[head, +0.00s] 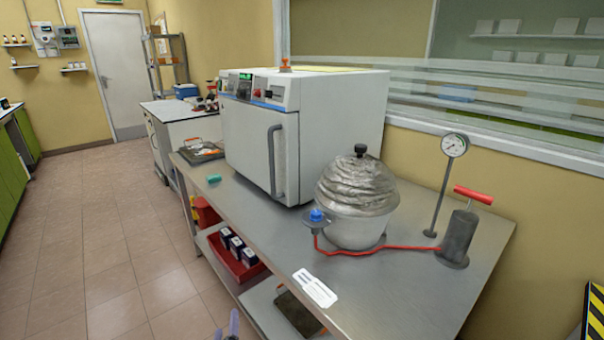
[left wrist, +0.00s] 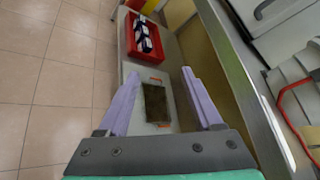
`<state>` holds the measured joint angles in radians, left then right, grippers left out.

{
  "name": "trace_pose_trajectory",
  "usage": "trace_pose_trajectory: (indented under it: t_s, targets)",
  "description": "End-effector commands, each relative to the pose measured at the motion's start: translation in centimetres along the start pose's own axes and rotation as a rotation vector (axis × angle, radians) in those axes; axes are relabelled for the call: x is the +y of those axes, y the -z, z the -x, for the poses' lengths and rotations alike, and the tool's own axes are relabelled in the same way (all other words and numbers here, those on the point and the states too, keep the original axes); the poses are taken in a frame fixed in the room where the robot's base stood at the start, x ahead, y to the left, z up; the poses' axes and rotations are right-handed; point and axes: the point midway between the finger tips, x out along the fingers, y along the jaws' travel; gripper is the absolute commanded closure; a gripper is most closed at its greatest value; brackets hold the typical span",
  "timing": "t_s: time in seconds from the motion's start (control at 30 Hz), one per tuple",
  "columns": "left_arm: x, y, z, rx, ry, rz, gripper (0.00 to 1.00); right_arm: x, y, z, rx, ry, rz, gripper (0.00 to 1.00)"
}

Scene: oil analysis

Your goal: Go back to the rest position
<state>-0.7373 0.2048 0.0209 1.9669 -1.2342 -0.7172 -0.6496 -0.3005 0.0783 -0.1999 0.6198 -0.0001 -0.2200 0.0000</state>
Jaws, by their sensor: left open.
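My left gripper (head: 227,325) shows only as lilac fingertips at the bottom edge of the head view, in front of the steel table (head: 400,300). In the left wrist view my left gripper (left wrist: 160,73) has its two lilac fingers spread wide with nothing between them. Below and beyond it are the table's lower shelf and a dark tray with orange handles (left wrist: 156,102). My right gripper is in neither view.
On the table stand a white oven (head: 250,140), a foil-covered pot (head: 357,195), a gauge (head: 454,146) and a hand pump (head: 460,235) with a red hose. A red bin (head: 232,262) with boxes sits on the lower shelf. Open tiled floor lies left.

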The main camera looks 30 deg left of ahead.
Motion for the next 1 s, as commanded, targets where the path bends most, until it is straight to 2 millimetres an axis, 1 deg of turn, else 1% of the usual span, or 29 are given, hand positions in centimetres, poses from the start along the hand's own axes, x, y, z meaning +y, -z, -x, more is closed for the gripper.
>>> trace_pose_trajectory:
  t_s: [0.1,0.17,0.23,0.27,0.37,0.4,0.47,0.5,0.57,0.6,0.63,0.7,0.8,0.83,0.9,1.0]
  targets:
    - [0.0,0.0,0.0,0.001,-0.001,0.000,0.33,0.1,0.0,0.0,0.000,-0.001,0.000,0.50]
    - [0.6,0.5,-0.2,0.014,-0.013,0.010,0.33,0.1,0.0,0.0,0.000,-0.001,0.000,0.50]
    - [2.4,2.1,-0.8,0.057,-0.059,0.053,0.33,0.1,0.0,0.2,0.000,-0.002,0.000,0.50]
    - [3.6,3.2,-1.1,0.086,-0.091,0.084,0.33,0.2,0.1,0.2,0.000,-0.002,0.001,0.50]
    - [9.8,8.5,-1.8,0.209,-0.257,0.248,0.33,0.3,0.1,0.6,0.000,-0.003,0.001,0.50]
    - [12.7,10.9,-1.6,0.258,-0.344,0.334,0.33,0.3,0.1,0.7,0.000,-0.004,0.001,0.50]
    - [17.1,14.5,-0.9,0.316,-0.482,0.473,0.33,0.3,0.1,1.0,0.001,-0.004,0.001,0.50]
    - [20.0,16.8,0.1,0.342,-0.582,0.573,0.33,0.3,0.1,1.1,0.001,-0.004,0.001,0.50]
    - [24.2,20.0,2.0,0.357,-0.740,0.731,0.33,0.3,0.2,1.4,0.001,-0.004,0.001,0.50]
    - [26.9,21.8,3.5,0.348,-0.848,0.843,0.33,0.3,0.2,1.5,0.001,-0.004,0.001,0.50]
    - [28.9,22.9,4.8,0.330,-0.926,0.925,0.33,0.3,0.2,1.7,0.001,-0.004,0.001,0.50]
    - [32.4,24.6,7.5,0.265,-1.075,1.090,0.33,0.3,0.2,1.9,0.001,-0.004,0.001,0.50]
    - [35.3,25.4,9.9,0.171,-1.194,1.238,0.33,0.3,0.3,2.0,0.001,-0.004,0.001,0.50]
    - [35.8,25.5,10.3,0.153,-1.212,1.263,0.33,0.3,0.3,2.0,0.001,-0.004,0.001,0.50]
    - [36.3,25.6,10.8,0.130,-1.232,1.291,0.33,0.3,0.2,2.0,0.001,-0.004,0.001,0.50]
    - [36.4,25.6,10.9,0.127,-1.234,1.293,0.33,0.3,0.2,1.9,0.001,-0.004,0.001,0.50]
